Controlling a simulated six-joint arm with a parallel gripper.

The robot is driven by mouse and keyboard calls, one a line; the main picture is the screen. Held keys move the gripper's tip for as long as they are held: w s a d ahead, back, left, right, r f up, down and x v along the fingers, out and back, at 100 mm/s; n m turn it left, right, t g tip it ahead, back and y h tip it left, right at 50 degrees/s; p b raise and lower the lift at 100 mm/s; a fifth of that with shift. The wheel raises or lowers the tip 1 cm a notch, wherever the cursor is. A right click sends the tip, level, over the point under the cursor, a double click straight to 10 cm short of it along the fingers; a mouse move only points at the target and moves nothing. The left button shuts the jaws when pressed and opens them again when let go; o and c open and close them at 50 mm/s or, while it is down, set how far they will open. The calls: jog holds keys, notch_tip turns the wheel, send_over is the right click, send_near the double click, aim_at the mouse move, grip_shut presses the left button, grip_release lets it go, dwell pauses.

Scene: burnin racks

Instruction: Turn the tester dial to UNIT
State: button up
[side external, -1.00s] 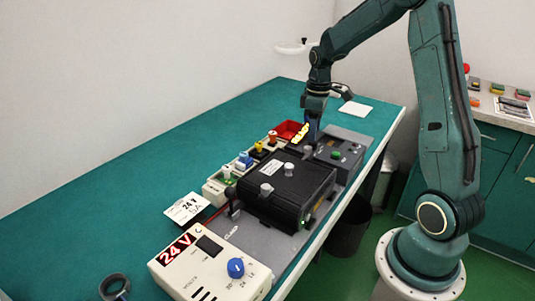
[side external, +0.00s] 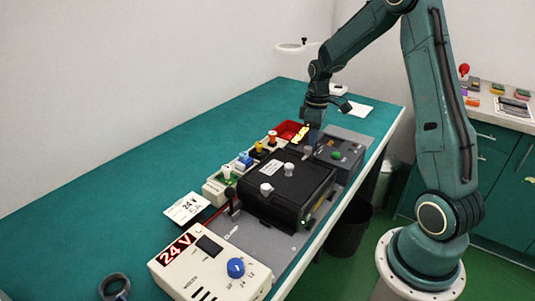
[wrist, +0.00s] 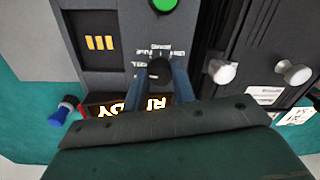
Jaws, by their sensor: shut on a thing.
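The tester (side external: 352,148) is a dark grey box at the far end of the bench panel, with a green button (side external: 336,155). In the wrist view its dial (wrist: 160,63) is a small black knob with printed white labels around it, too blurred to read. My gripper (wrist: 160,80) has its two blue fingers on either side of the dial and is shut on it. The fingers also show in the side view (side external: 313,138). Which label the dial points at cannot be told. The tester's lit display (wrist: 130,107) is partly hidden by my gripper.
A black box (side external: 275,205) with two pale knobs stands close beside the tester. A cream supply (side external: 210,265) with a 24 V display and blue dial is nearest the camera. Coloured connectors (side external: 246,160) and a red bin (side external: 290,128) line the left. The bench's left side is mostly clear.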

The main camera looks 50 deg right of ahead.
jog(key=shift+m, duration=0.4)
jog(key=m, duration=0.5)
jog(key=shift+m, duration=0.3)
jog(key=m, duration=0.7)
jog(key=shift+t, duration=0.3)
jog(key=m, duration=0.5)
jog(key=shift+m+h, duration=0.3)
jog(key=m, duration=0.5)
jog(key=shift+r, duration=0.1)
jog(key=o, duration=1)
